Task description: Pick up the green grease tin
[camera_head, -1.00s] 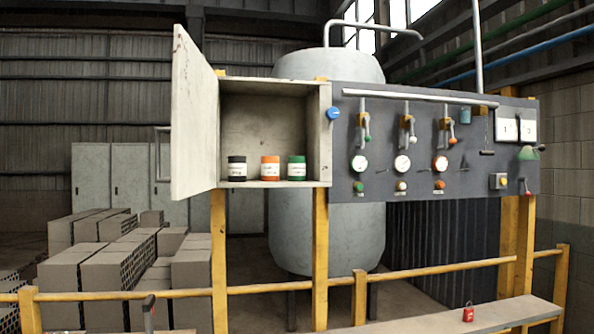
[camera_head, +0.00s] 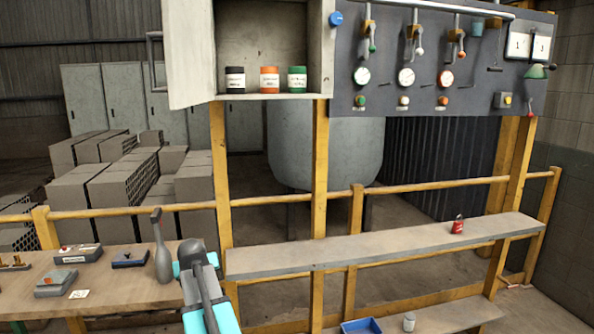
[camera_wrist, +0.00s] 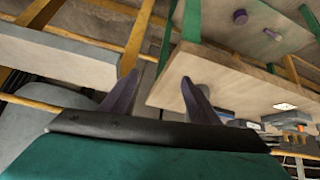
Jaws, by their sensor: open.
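The green grease tin (camera_head: 297,79) has a white label and stands upright in the open wall cabinet (camera_head: 325,60), at the right end of a row of tins. An orange tin (camera_head: 270,80) stands beside it, with a black tin (camera_head: 235,80) further left. In the wrist view my gripper (camera_wrist: 159,88) has its two fingers spread apart with nothing between them. It is over the bench area, well away from the cabinet, and no tin shows in that view. In the head view my arm is low in the middle and the fingers cannot be made out.
The cabinet door (camera_head: 190,50) stands open on the left. A control panel (camera_head: 440,70) with levers and gauges adjoins on the right. Below are yellow rails, a grey shelf (camera_head: 380,245) with a red padlock (camera_head: 458,225), and a workbench (camera_head: 120,285) with tools.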

